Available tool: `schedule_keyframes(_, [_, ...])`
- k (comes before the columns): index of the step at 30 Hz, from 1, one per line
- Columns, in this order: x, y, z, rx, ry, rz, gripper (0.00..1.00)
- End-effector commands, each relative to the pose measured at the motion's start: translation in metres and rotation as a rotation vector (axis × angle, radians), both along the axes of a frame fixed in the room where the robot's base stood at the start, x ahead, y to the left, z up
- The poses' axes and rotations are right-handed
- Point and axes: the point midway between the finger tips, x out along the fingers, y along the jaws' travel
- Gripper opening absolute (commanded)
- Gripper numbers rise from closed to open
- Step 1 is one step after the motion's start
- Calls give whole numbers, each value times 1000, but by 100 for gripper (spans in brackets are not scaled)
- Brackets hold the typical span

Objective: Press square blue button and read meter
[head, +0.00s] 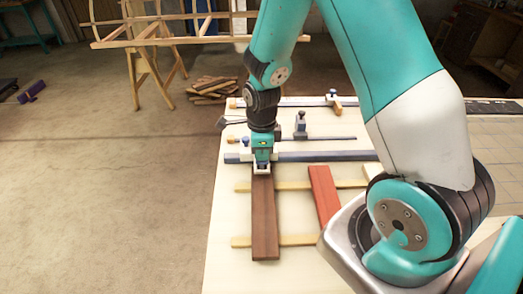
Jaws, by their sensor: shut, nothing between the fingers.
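My gripper (262,170) points down at the top end of a dark brown lath (265,220) on the pale worktable (222,255). It is shut and empty, and I cannot tell whether its tips touch the wood. No square blue button or meter display can be made out in the head view; my gripper and arm hide part of the table.
A red-brown lath (325,195) lies to the right; both laths rest across pale battens (300,239). Several blue bar clamps (325,156) lie behind. A wooden frame on trestles (140,65) and a lath pile (211,88) stand beyond. The left floor is mostly clear.

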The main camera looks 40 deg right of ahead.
Motion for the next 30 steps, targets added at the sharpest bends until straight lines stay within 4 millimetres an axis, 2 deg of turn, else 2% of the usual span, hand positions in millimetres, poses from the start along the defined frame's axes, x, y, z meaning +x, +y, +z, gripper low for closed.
schedule_keyframes(10, [0, 0, -2, 0, -1, 0, 0])
schedule_keyframes(17, [0, 0, -23, -1, -1, 0, 0])
schedule_keyframes(30, [-1, 0, -24, 0, 4, 1, 0])
